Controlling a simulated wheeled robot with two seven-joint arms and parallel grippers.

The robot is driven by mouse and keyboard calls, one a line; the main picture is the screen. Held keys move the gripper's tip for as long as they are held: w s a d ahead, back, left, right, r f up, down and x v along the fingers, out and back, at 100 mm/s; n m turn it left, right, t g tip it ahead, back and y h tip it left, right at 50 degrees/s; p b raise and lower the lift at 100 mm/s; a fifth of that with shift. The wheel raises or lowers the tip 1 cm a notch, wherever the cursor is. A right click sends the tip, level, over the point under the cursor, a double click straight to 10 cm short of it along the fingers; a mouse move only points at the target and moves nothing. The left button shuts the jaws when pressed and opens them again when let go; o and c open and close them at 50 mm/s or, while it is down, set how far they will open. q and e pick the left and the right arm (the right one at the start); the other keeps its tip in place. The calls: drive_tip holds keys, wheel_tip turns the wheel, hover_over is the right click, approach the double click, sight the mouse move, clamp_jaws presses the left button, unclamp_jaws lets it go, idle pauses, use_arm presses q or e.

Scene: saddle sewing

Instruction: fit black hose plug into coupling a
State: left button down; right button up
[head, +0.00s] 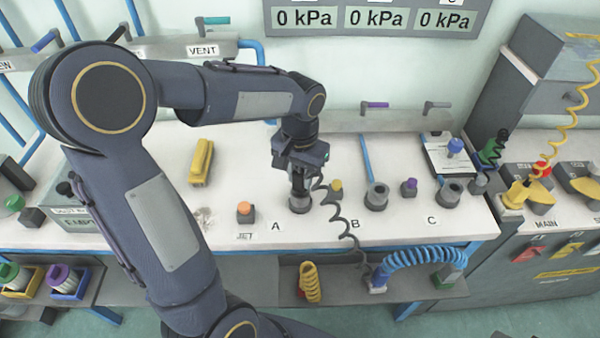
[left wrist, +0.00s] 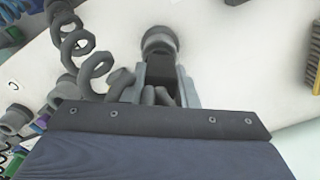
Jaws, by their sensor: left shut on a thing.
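My left gripper (head: 299,180) points down over coupling A (head: 300,204), a grey round socket behind the "A" label on the white bench. It is shut on the black hose plug (left wrist: 160,72), whose dark body shows between the fingers in the left wrist view. The grey socket (left wrist: 160,40) is directly in line with the plug's end there. The plug is at the socket's mouth; I cannot tell how deep it sits. Its dark coiled hose (head: 345,225) runs from the gripper over the bench's front edge. My right gripper is not in view.
A yellow-handled brush (head: 202,163) lies at the back left. A blue coiled hose (head: 425,256) and a yellow coil (head: 310,283) are on the lower shelf.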

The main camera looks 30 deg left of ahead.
use_arm(q)
drive_tip(key=shift+f, duration=0.2)
drive_tip(key=c, duration=1.1)
unclamp_jaws()
drive_tip(key=shift+r, duration=0.15)
wheel_tip(320, 180, up, 8)
drive_tip(key=shift+f, duration=0.2)
